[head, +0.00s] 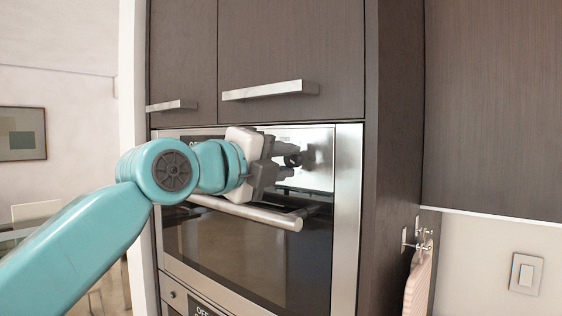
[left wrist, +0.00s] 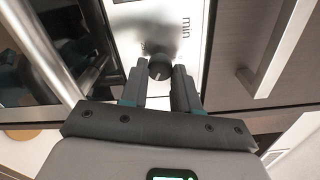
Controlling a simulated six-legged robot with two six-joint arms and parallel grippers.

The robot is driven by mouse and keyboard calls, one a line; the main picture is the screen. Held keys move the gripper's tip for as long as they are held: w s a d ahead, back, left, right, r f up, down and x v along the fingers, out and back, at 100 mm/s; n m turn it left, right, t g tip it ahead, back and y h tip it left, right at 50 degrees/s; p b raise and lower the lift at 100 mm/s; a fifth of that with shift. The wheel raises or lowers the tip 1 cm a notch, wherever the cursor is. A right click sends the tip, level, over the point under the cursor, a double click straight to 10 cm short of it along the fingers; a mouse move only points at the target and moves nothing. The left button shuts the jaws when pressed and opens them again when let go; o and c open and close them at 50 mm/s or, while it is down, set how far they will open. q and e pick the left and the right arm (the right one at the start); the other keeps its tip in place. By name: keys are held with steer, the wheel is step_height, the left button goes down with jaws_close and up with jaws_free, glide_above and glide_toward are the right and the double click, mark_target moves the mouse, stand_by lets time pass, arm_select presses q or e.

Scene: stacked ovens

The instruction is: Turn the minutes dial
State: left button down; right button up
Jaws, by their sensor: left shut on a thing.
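The minutes dial (left wrist: 160,70) is a small dark round knob on the oven's pale metal panel, with "min" printed near it in the left wrist view. My left gripper (left wrist: 159,80) is shut on the dial, one finger on each side of it. In the head view my left gripper (head: 292,158) reaches the upper right of the oven's control panel (head: 318,170), and the dial (head: 294,160) is partly hidden by the fingers. My right gripper is in neither view.
The upper oven (head: 270,255) has a long bar handle (head: 250,212) just below my left gripper. Dark cabinets with metal handles (head: 270,91) are above. Another oven's panel (head: 205,308) shows below. A light switch (head: 525,273) is on the right wall.

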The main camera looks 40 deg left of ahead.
arm_select(q)
steer(key=shift+a+r+m, duration=0.1)
steer(key=shift+r+m, duration=0.1)
steer(key=shift+m, duration=1.4)
steer(key=c, duration=0.9)
jaws_free()
steer(key=shift+o, duration=0.4)
steer(key=shift+w+f, duration=0.15)
steer(key=shift+w, duration=0.1)
steer(key=shift+s, duration=0.65)
steer(key=s+a+b, duration=0.1)
steer(key=s+b, duration=0.1)
steer(key=s, duration=1.3)
